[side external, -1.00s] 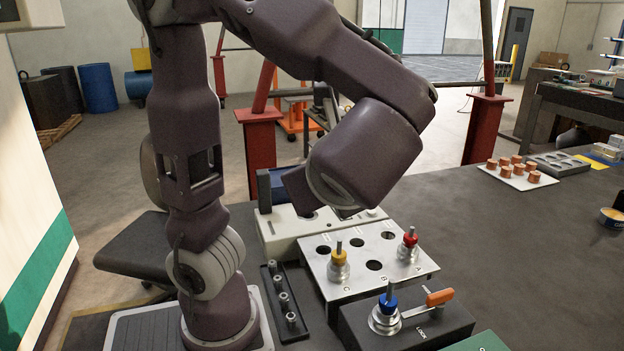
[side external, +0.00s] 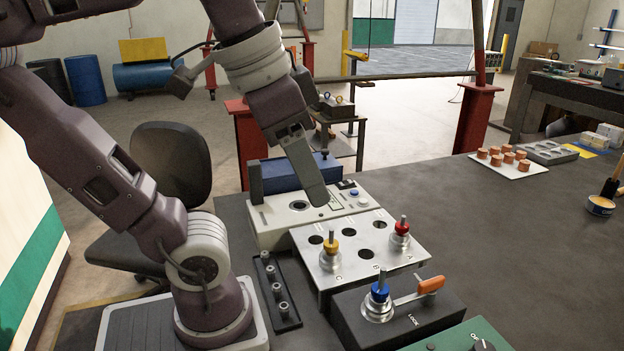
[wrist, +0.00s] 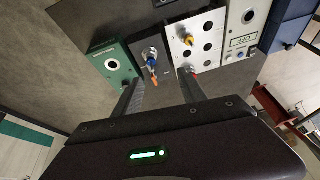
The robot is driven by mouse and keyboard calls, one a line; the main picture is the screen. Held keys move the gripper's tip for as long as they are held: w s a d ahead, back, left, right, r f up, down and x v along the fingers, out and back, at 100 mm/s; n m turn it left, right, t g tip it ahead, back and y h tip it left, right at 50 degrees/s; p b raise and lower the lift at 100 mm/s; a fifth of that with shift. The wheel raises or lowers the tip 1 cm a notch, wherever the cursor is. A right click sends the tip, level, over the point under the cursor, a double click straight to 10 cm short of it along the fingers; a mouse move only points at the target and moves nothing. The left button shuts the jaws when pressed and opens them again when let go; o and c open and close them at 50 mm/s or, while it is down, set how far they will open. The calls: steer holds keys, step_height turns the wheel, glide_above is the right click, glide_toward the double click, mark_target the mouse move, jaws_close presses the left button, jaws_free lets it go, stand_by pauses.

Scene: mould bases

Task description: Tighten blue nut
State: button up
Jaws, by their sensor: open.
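The blue nut (side external: 380,291) sits on a round metal base with a thin upright stud, on a black block (side external: 350,325) marked LOCK. An orange-handled lever (side external: 430,285) extends to the right of it. In the wrist view the blue nut (wrist: 152,61) shows between my fingers, with the orange handle (wrist: 155,77) just below it. My gripper (side external: 288,203) is open and empty. It is above the cream box, behind and left of the blue nut and well apart from it. It also shows in the wrist view (wrist: 158,88).
A metal plate (side external: 375,262) with holes carries a yellow nut (side external: 331,244) and a red nut (side external: 402,228). The cream box (side external: 275,229) is behind it. A dark rail with pegs (side external: 276,292) lies left; a green box (side external: 462,338) is at front right. The right tabletop is mostly clear.

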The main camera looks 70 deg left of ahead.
steer(key=w+d+f+n+g, duration=0.1)
steer(key=w+f+n+g, duration=0.1)
steer(key=w+f+n, duration=0.35)
steer(key=n+g, duration=0.2)
steer(key=n, duration=0.2)
glide_above(383, 269)
step_height(383, 269, down, 5)
steer(key=shift+n, duration=0.35)
step_height(383, 269, down, 9)
steer(key=shift+r, duration=0.1)
jaws_close()
